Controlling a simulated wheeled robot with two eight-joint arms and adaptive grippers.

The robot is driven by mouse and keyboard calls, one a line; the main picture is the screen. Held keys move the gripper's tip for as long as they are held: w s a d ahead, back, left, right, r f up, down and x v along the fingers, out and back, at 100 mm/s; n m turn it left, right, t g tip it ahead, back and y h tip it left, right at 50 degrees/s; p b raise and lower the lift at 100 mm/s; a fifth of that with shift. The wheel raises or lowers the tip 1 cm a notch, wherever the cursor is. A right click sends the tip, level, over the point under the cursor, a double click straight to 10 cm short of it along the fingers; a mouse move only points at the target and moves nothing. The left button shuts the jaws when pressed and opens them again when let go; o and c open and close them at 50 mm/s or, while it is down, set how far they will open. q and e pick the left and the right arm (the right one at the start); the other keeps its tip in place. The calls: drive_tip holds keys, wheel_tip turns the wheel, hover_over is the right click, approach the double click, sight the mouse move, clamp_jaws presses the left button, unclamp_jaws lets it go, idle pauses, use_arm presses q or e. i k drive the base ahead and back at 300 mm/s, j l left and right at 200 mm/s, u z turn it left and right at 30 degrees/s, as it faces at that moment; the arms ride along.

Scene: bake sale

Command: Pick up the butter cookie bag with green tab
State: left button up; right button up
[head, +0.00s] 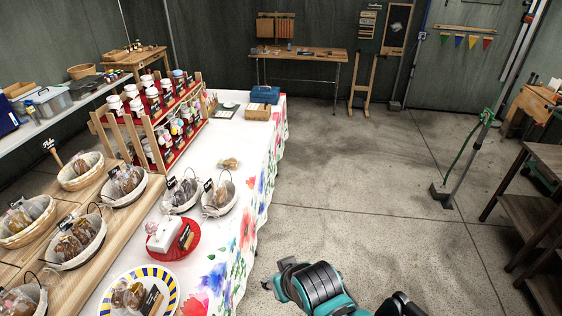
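Several clear bags of baked goods stand in lined baskets and on a plate on the left table. Cookie bags show in the basket at the table's middle (219,211) and in the one to its left (181,207). A single small bag (229,163) lies on the white cloth behind them. Bags also sit on a blue-and-yellow rimmed plate (106,306) in front. The tab colours and labels are too small to read, so I cannot tell which bag has the green tab.
The floral-cloth table (218,256) fills the left. A wooden tiered rack (100,133) of jars stands behind the baskets. A red plate (157,254) holds a white box. Open concrete floor (365,190) lies right; a dark shelf (535,215) stands far right.

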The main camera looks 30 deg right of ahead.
sight(227, 163)
drive_tip(key=z, duration=0.45)
drive_tip(key=i+l+z, duration=0.3)
drive_tip(key=i, duration=1.05)
drive_tip(key=i+z, duration=0.25)
drive_tip(key=i, duration=1.05)
drive_tip(key=l, duration=0.05)
